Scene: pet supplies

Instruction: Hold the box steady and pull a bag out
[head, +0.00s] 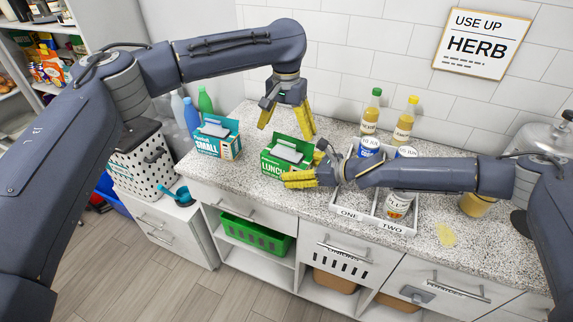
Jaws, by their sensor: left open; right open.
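A green box (273,166) lettered "LUNCH" stands near the counter's front edge, with a grey-white bag (287,152) showing at its open top. A teal and white box (207,147) lettered "SMALL" stands to its left, also with a bag (214,128) at its top. My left gripper (286,122) points down, open and empty, above and behind the green box. My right gripper (310,170) comes from the right, open, with its yellow fingers at the right side of the green box. It hides part of that side, and I cannot tell if it touches the box.
A white divided tray (347,216) labelled ONE and TWO holds jars just right of the green box, under my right arm. Two bottles (371,112) stand behind it. A yellow spill (446,234) lies on the right counter. Coloured bottles (192,115) stand at the left.

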